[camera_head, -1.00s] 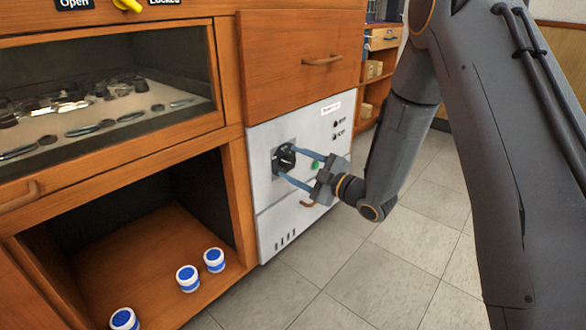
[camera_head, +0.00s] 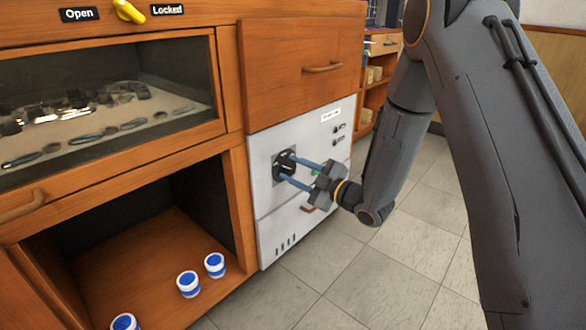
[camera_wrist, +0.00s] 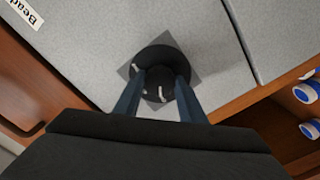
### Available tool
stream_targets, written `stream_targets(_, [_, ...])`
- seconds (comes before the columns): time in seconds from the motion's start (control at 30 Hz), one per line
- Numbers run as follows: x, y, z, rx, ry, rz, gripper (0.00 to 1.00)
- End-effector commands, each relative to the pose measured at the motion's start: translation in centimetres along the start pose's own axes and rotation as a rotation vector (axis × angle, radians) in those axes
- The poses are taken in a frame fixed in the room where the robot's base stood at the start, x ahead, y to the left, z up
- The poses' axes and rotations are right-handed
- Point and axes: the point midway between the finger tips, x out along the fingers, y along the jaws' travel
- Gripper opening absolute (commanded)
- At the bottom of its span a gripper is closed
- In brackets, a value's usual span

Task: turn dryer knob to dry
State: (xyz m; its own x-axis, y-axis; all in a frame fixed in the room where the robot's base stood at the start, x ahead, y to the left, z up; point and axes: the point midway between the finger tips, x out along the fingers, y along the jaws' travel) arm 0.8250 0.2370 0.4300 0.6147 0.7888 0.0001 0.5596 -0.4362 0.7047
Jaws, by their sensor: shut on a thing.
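The dryer (camera_head: 275,228) is a white panel unit set in the wooden cabinet. Its black knob (camera_head: 283,161) sits on a grey square plate at the panel's upper left. In the wrist view the knob (camera_wrist: 161,66) is a dark round dial with white marks. My gripper (camera_head: 287,168) reaches in from the right, and its two blue fingers are closed on the knob. The fingertips also show at either side of the knob's grip in the wrist view. Part of the knob is hidden behind the fingers. Two labelled marks (camera_head: 336,134) are at the panel's upper right, too small to read surely.
A wooden drawer (camera_head: 300,68) is above the dryer. An open cubby left of it holds blue-and-white jars (camera_head: 188,284). A glass-fronted case (camera_head: 105,105) is above the cubby. A yellow switch (camera_head: 130,11) stands between Open and Locked labels. Tiled floor (camera_head: 390,280) is free at right.

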Motion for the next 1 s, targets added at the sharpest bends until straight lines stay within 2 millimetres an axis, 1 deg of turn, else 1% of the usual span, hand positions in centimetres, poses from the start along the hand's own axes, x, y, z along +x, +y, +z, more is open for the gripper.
stream_targets(0.27, [-0.14, 0.32, -0.31, 0.203, -0.002, 0.002, 0.14])
stream_targets(1.0, [-0.15, 0.45, -0.12, 0.904, 0.0, 0.005, 0.14])
